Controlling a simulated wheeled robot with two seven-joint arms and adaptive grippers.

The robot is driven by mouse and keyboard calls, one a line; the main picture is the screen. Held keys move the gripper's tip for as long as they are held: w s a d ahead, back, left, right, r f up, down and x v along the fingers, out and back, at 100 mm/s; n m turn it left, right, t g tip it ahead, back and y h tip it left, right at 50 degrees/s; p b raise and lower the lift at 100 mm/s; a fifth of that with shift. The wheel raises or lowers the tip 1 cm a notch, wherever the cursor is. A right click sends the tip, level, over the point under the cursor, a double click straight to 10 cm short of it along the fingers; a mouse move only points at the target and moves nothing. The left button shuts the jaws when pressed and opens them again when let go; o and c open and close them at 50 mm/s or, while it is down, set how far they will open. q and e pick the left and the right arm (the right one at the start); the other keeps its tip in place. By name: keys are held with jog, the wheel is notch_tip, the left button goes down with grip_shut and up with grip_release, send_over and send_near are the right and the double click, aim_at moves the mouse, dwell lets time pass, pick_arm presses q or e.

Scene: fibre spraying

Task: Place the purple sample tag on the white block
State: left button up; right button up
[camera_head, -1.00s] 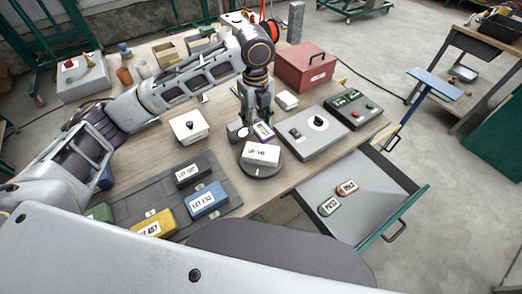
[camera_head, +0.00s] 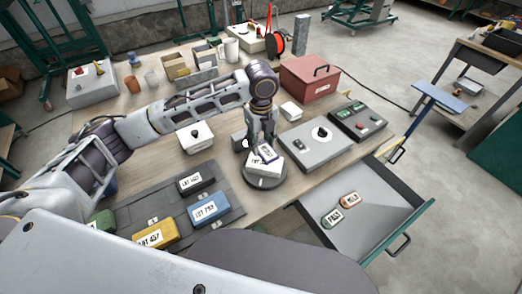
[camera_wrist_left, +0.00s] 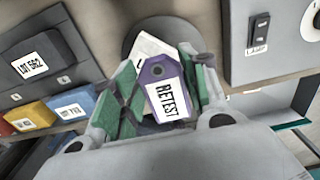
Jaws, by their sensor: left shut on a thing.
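The purple sample tag (camera_head: 268,152), with a white label reading RETEST, is held in my left gripper (camera_head: 265,147). In the left wrist view the tag (camera_wrist_left: 157,73) sits between the two green-padded fingers (camera_wrist_left: 163,85), which are shut on it. The white block (camera_head: 262,169) lies on a dark round disc (camera_head: 266,181) on the table. The tag is over the block's upper part in the head view. The block (camera_wrist_left: 148,46) shows partly behind the tag in the left wrist view. I cannot tell whether tag and block touch. My right gripper is out of view.
A dark mat (camera_head: 142,207) with black, blue and yellow labelled blocks lies to the left. A grey switch panel (camera_head: 312,149) is right of the disc. An open drawer (camera_head: 376,200) holds two tags. A red box (camera_head: 308,82) stands behind.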

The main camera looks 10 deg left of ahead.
aim_at(261, 150)
pick_arm(q)
jog(key=shift+f, duration=2.35)
jog(key=shift+f, duration=0.1)
jog(key=o, duration=0.9)
jog(key=shift+c, duration=0.2)
jog(key=shift+r, duration=6.1)
